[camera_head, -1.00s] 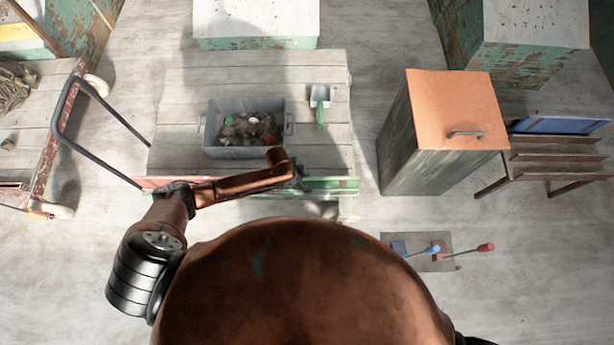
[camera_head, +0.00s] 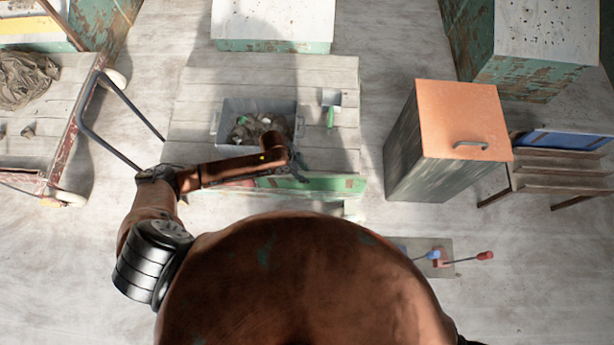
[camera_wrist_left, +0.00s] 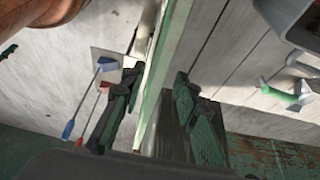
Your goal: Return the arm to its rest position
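My left arm comes in from the left in the head view, its forearm bent across the near side of the plank table (camera_head: 335,85). My left gripper (camera_head: 298,163) is at the table's near edge, beside the grey bin. In the left wrist view its two dark green fingers (camera_wrist_left: 158,112) stand apart with nothing held between them, and the table's edge passes behind the gap. My right gripper is in neither view.
A grey bin (camera_head: 216,122) of dark scraps and a green-handled tool (camera_head: 331,118) are on the table. A copper-topped cabinet (camera_head: 462,110) stands right. A cart (camera_head: 68,150) stands left. Blue and red tools (camera_head: 462,261) lie on a floor mat.

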